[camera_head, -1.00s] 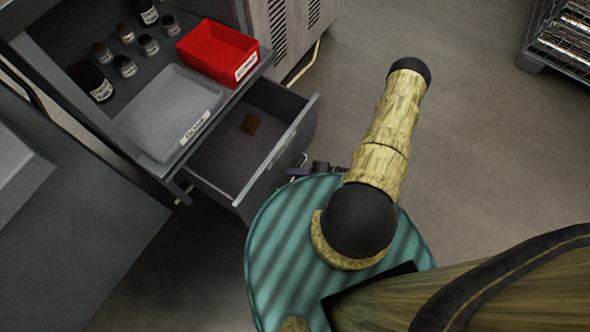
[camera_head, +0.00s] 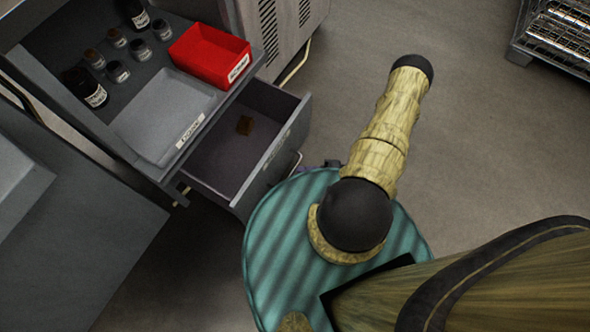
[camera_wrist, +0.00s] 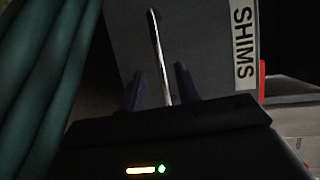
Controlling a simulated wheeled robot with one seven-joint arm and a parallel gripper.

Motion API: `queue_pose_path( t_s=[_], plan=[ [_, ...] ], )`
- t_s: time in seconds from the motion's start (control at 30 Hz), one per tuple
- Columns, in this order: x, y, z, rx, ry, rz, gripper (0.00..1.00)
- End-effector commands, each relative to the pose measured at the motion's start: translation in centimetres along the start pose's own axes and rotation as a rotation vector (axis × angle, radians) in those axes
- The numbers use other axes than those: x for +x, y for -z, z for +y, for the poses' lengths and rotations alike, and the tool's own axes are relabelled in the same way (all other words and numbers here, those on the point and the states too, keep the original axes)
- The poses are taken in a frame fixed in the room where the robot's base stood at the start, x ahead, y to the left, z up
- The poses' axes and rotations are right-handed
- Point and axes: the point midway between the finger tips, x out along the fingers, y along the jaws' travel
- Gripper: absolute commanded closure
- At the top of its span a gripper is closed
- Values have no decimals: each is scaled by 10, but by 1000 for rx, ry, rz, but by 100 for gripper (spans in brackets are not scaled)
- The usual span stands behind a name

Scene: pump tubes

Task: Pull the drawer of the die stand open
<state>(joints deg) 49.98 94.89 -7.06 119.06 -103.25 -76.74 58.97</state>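The die stand (camera_head: 125,95) is the grey cabinet at the upper left of the head view.
A red bin (camera_head: 210,55), a grey tray (camera_head: 165,115) and several small jars and bottles sit on the stand's top. A vented grey cabinet (camera_head: 285,35) stands behind. A wire rack (camera_head: 555,40) is at the upper right. The floor between is clear.

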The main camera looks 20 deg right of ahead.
Motion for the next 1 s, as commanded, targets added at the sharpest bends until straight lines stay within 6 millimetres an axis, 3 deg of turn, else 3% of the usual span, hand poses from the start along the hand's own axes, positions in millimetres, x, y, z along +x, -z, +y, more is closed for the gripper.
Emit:
queue_pose_path(
  t_s=[0.4, 0.6, 1.0],
  plan=[
    [-86, 0, -2, -1, -2, 2, 68],
    [-116, 0, -1, 0, -1, 2, 68],
    [-124, 0, 0, 1, -1, 1, 68]
  ],
)
